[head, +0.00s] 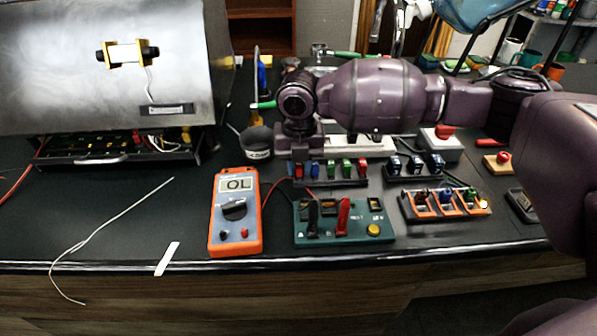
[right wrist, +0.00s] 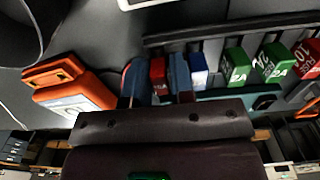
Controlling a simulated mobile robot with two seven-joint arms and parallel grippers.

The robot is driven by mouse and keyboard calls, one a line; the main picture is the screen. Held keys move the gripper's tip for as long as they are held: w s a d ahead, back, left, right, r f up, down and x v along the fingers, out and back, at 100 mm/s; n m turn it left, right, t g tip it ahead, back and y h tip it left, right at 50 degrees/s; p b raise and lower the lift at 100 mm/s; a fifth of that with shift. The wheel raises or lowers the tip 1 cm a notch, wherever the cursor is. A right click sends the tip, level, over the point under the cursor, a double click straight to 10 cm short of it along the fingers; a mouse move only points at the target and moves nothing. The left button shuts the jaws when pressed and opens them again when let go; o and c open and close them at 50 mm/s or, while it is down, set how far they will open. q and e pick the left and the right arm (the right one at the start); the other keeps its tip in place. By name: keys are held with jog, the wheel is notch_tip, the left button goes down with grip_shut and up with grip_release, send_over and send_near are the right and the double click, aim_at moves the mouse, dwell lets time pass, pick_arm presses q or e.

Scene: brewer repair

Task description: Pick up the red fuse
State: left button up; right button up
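A red fuse (head: 298,170) stands at the left end of a row of fuses in a dark rack (head: 322,184). In the right wrist view the same red fuse (right wrist: 157,72) shows between the fingers of my right gripper (right wrist: 157,88). The fingers are apart, one on each side of it, and I see no clear grip. In the head view my right gripper (head: 299,156) comes down over the rack's left end and partly hides the fuse's top. Another red fuse (head: 362,167) stands at the right end. My left gripper is not in view.
A blue fuse (head: 315,171) and two green ones stand right beside the gripper. An orange multimeter (head: 236,212) and a green tester board (head: 345,222) lie in front. The opened brewer (head: 110,90) is at the left. The front left counter is mostly clear.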

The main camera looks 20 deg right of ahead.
jog(key=shift+r, duration=0.1)
jog(key=shift+c, duration=0.3)
grip_shut()
